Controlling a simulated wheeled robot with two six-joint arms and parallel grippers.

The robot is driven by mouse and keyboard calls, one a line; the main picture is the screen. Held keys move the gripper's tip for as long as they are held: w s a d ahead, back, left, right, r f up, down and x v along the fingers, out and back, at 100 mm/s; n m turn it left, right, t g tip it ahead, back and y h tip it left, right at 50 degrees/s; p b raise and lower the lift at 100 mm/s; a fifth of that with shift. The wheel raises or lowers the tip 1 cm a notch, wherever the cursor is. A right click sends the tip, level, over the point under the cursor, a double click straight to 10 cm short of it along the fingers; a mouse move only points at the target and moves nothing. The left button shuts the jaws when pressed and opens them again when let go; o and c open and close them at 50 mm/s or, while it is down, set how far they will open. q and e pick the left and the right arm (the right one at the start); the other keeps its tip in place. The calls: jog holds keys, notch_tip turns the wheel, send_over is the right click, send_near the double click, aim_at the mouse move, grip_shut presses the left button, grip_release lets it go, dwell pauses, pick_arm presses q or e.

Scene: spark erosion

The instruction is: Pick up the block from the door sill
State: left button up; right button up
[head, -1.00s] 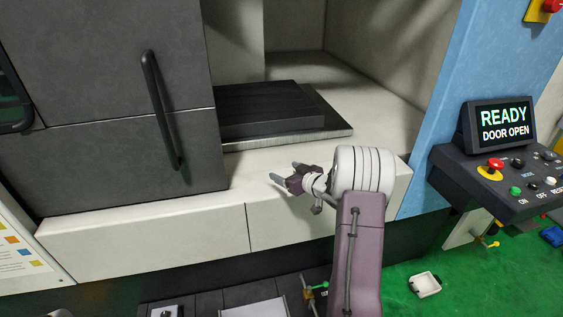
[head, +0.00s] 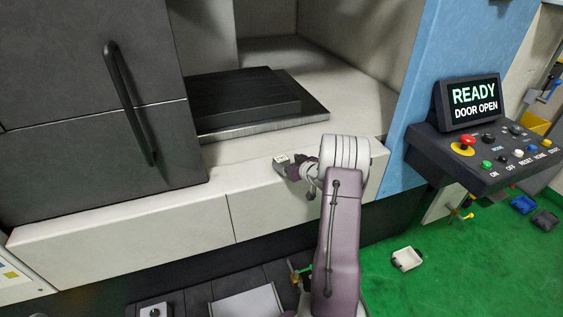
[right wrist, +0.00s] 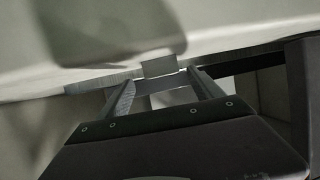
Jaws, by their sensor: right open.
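A small pale block (head: 282,158) shows on the light door sill (head: 170,205) at the tips of my right gripper (head: 283,163) in the head view. In the right wrist view, the block (right wrist: 158,66) is a plain grey square just ahead of the open fingers. My right gripper (right wrist: 161,78) has one finger to either side of the block's line. I cannot tell whether either finger touches it. The fingers partly hide the block in the head view. My left gripper is out of view.
A dark slab (head: 245,95) lies on a metal plate (head: 315,112) inside the open machine. The dark door (head: 90,90) with its handle (head: 130,105) stands at left. A control panel (head: 475,155) projects at right, reading READY DOOR OPEN.

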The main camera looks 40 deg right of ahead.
aim_at(282, 159)
jog(key=x, duration=0.5)
jog(key=shift+a, duration=0.2)
jog(key=shift+s+r, duration=0.1)
jog(key=shift+c, duration=0.2)
jog(key=c, duration=0.5)
jog(key=shift+r, duration=0.1)
grip_shut()
notch_tip(282, 159, up, 5)
jog(key=shift+d+f+p, duration=0.15)
jog(key=shift+f+p, duration=0.1)
jog(key=shift+p, duration=0.15)
jog(key=s+d+r+p, duration=0.1)
jog(key=s+d+r, duration=0.5)
jog(key=s, duration=0.3)
jog(key=shift+s+r, duration=0.2)
jog(key=shift+s, duration=0.1)
